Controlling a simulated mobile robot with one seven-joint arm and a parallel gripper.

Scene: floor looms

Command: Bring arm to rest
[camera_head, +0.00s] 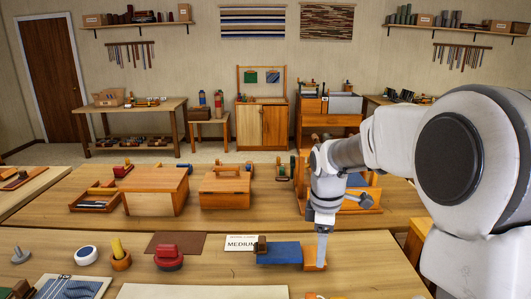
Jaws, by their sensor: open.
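My arm (465,160) comes in from the right side and bends down over the front table. My gripper (321,250) points downward at the right end of a blue piece of cloth (278,253). Its fingertips are small in this view, in front of or just above a small orange wooden block (313,265). I cannot tell whether they touch the block. The gripper is open, and I see nothing held in it.
The front table (215,270) holds a "MEDIUM" card (241,243), a brown mat (176,244), a red object (169,258) and a yellow-topped wooden piece (119,255). A second table behind carries wooden boxes (225,188). Free tabletop lies right of the gripper.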

